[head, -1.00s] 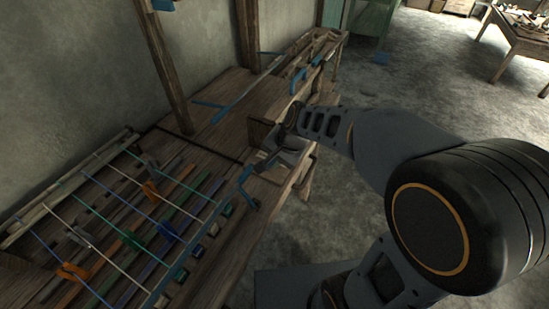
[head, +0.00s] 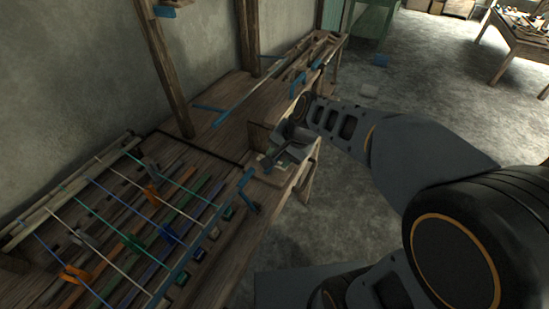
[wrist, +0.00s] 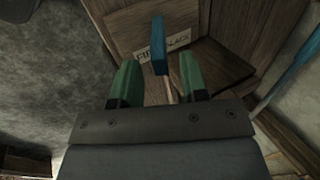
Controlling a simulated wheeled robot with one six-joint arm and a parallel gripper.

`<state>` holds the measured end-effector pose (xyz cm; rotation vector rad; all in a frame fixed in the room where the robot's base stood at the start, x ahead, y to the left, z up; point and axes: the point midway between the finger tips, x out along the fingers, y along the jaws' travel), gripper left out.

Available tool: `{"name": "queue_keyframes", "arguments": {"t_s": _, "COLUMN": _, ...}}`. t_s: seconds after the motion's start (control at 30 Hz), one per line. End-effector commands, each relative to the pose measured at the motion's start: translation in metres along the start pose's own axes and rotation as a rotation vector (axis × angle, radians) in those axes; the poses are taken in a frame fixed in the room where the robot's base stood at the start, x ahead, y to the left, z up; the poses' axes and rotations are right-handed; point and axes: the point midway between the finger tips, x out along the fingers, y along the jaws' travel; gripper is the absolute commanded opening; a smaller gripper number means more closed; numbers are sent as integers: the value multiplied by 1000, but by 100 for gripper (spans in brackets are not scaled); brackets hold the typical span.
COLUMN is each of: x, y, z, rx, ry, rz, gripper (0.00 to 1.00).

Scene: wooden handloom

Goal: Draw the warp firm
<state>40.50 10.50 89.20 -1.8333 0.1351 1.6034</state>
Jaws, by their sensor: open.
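The warp cords (head: 125,205), white, teal and blue, stretch across the loom (head: 228,255) at left.
A blue cranked bar (head: 248,190) stands by the loom's edge, left of my gripper. Orange and blue clips (head: 152,195) sit among the cords. Wooden posts (head: 165,70) rise behind. The floor (head: 440,90) to the right is mostly clear, with a table (head: 520,45) far off.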

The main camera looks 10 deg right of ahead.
Motion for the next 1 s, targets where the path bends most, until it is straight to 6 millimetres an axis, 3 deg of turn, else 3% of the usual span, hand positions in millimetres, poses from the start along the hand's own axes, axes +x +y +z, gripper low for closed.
{"name": "queue_keyframes", "arguments": {"t_s": 0.1, "x": -29, "y": -1, "z": -1, "rx": 2, "ry": 4, "rz": -3, "gripper": 40}}
{"name": "queue_keyframes", "arguments": {"t_s": 0.4, "x": -77, "y": -1, "z": -1, "rx": 1, "ry": 3, "rz": -1, "gripper": 40}}
{"name": "queue_keyframes", "arguments": {"t_s": 0.63, "x": -92, "y": -1, "z": -1, "rx": 1, "ry": 1, "rz": -1, "gripper": 40}}
{"name": "queue_keyframes", "arguments": {"t_s": 1.0, "x": -94, "y": 0, "z": -1, "rx": 0, "ry": 0, "rz": 0, "gripper": 40}}
